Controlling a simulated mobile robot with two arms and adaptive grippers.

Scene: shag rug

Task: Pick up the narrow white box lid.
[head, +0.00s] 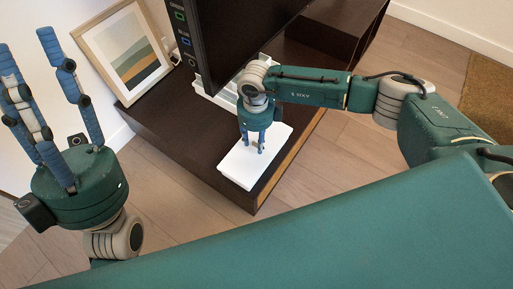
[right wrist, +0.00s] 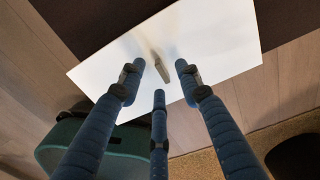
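The white box lid (head: 238,168) lies flat near the front corner of the dark wooden stand. It fills the upper middle of the right wrist view (right wrist: 215,38), with a small greyish-beige upright piece (right wrist: 160,66), like a handle, on its top. My right gripper (head: 254,149) points down over the lid. In the right wrist view its three blue fingers (right wrist: 158,80) are spread around the beige piece with gaps between. Whether the fingertips touch the lid I cannot tell. My left gripper (head: 28,48) is open and empty at the left, fingers pointing up, away from the stand.
The dark stand (head: 170,125) also bears a black screen (head: 230,40) on a white base (head: 210,93), close behind the lid. A framed picture (head: 125,50) leans on the wall at the back left. Wooden floor (head: 330,165) is clear in front, and a brown rug (head: 490,85) lies at the right.

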